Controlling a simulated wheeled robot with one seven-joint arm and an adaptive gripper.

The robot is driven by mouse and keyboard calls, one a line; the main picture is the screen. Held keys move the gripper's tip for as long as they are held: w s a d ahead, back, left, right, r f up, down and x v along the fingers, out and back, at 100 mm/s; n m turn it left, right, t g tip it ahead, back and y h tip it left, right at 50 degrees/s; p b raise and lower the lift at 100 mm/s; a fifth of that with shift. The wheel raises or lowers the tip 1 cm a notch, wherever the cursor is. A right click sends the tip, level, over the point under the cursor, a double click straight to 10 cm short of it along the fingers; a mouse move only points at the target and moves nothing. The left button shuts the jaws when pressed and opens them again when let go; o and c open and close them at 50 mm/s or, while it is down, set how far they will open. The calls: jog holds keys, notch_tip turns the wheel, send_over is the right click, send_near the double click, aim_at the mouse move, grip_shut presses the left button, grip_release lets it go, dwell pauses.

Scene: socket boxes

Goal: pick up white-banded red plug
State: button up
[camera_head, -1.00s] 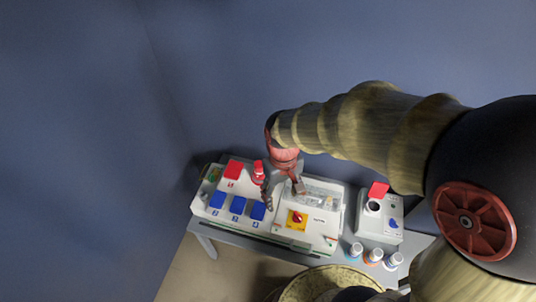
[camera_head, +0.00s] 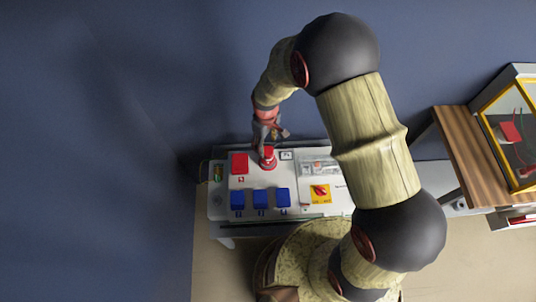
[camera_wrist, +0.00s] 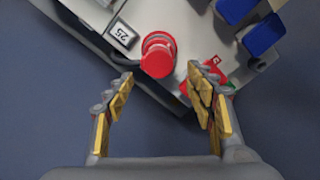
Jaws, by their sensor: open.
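The red plug (camera_head: 268,158) stands upright in the upper part of the white socket box (camera_head: 222,207), right of a red socket cover. In the wrist view the plug (camera_wrist: 158,55) is seen nearly end-on as a round red cap; its white band is hard to make out there. My gripper (camera_head: 266,138) is at the plug's wall side in the head view. In the wrist view my open gripper (camera_wrist: 160,82) has one finger on each side below the plug, with nothing between the fingertips. The plug lies just beyond them.
A red socket cover (camera_head: 239,163) and blue covers (camera_head: 260,199) sit close to the plug. A yellow-red rotary switch (camera_head: 319,193) is to the right. A wooden table (camera_head: 466,150) with a yellow-framed case (camera_head: 520,135) stands farther right.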

aim_at(268, 150)
notch_tip(268, 150, down, 2)
jog(key=shift+a+f, duration=0.1)
jog(key=shift+s+f+b, duration=0.1)
jog(key=shift+f+b, duration=0.2)
jog(key=shift+f, duration=0.25)
jog(key=f, duration=0.2)
jog(key=f+b, duration=0.1)
jog(key=f, duration=0.1)
jog(key=shift+d+f, duration=0.1)
jog(key=shift+d, duration=0.2)
jog(key=shift+c, duration=0.3)
jog(key=c, duration=1.1)
jog(key=shift+c, duration=0.6)
